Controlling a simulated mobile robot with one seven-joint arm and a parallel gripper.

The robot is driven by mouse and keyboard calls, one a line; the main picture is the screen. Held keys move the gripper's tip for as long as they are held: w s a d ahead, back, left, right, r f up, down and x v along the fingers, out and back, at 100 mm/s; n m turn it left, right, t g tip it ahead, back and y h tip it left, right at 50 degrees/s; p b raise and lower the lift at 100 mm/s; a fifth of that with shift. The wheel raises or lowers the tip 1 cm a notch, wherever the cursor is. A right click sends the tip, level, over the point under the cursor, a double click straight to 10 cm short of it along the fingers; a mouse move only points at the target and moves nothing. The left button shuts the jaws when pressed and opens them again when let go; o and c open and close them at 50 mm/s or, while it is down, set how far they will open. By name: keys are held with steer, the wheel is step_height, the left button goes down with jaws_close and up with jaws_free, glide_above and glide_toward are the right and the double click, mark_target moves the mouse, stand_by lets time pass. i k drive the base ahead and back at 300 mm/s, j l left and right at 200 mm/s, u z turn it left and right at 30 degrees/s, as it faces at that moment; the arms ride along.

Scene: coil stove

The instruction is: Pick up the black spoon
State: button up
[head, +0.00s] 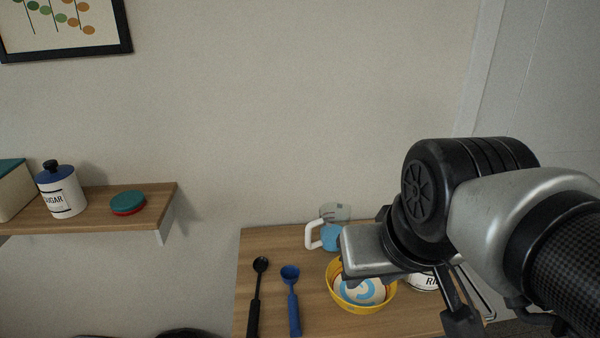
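The black spoon (255,298) lies on the wooden counter (270,240), near its left edge. Its small round bowl points to the back and its handle runs toward the front, reaching the bottom of the picture. My gripper (425,322) is to the right of the spoon, over the right part of the counter and apart from the spoon. One finger shows, pointing down; the rest of the gripper is hidden by my wrist or out of the picture, so its opening cannot be judged.
A blue scoop (292,300) lies just right of the spoon. A yellow bowl (388,303) with a round patterned thing, a blue-and-white mug (322,236) and a partly hidden white canister (422,282) stand further right. A wall shelf (165,200) holds a sugar jar (60,190).

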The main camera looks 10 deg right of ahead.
mark_target(261, 264)
steer(key=k, duration=0.25)
steer(key=k+z, duration=0.2)
steer(key=z, duration=0.2)
steer(key=k+l+z, duration=0.1)
steer(key=z, duration=0.35)
steer(key=k+j+z, duration=0.15)
steer(key=j, duration=0.25)
steer(key=j+z, duration=0.2)
steer(key=j, duration=0.2)
steer(key=k+j, duration=0.1)
steer(key=j, duration=0.8)
steer(key=k+j, duration=0.15)
steer(key=j, duration=0.75)
steer(key=k, duration=0.05)
